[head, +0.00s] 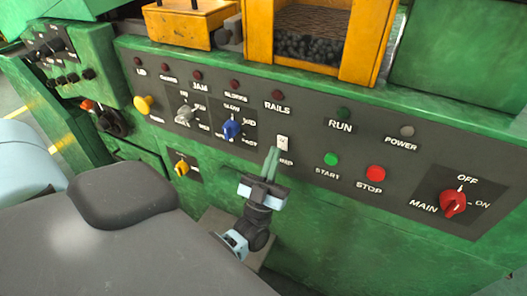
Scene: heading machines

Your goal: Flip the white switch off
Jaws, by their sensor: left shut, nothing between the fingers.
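The white switch (283,142) is a small upright rocker on the dark control panel, between the blue knob and the green start button. My left gripper (272,152) is shut and empty. Its fingertips are just below and left of the switch, close to the panel. I cannot tell whether they touch the switch or the panel. The fingers partly hide the label under the switch. My right gripper is not in view.
The dark panel (300,112) also carries a blue knob (231,130), a green start button (331,159), a red stop button (376,173) and a red main knob (452,202). A yellow frame (259,35) stands above it.

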